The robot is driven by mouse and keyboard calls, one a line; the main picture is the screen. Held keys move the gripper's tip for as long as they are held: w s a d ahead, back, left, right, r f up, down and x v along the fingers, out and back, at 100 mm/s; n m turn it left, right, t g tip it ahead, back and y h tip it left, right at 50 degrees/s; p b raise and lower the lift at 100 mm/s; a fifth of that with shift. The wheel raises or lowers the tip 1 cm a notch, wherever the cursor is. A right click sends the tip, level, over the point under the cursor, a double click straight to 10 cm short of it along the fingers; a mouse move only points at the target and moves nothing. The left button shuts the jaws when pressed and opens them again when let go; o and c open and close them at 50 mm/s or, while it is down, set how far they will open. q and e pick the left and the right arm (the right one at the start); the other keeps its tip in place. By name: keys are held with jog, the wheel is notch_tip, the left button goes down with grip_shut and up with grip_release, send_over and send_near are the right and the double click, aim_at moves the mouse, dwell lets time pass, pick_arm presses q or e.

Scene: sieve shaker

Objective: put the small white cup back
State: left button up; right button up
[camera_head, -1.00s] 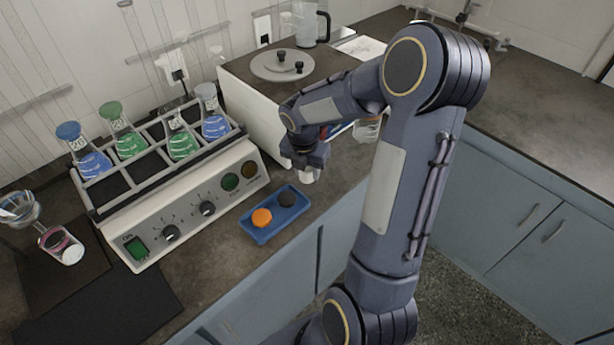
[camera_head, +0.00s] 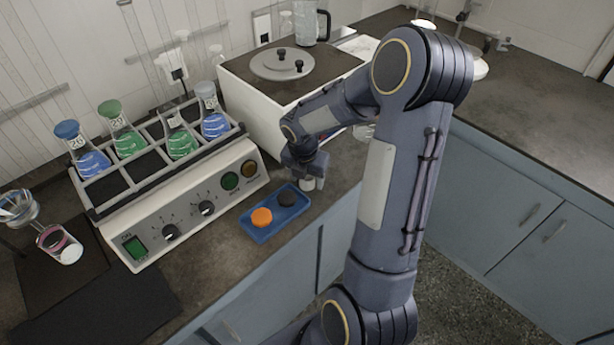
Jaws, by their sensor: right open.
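The small white cup (camera_head: 308,184) shows as a small pale shape on the counter just right of the blue tray. My right gripper (camera_head: 312,177) points down right at it, open; its fingers and the cup overlap in view. I cannot tell whether they touch, and most of the cup is hidden. My left gripper is not in view.
A blue tray (camera_head: 262,234) holds an orange and a dark round piece. The shaker (camera_head: 190,215) with several flasks stands to the left, and a white box-shaped device (camera_head: 260,112) with a round lid is behind my gripper. The counter's front edge is close.

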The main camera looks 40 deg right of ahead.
notch_tip(320, 180, up, 12)
jog(key=a+p, duration=0.1)
jog(key=a, duration=0.1)
jog(key=s+a+r+m+t+y, duration=0.2)
jog(key=s+a+m, duration=0.6)
jog(key=m, duration=0.4)
jog(key=s+a+r+m+t+y, duration=0.2)
jog(key=s+a+m, duration=0.6)
jog(key=m, duration=0.4)
jog(key=shift+s+a+r+m+t+y, duration=0.2)
jog(key=shift+s+m+t+y, duration=0.15)
jog(key=shift+s+y, duration=0.3)
jog(key=shift+w, duration=0.1)
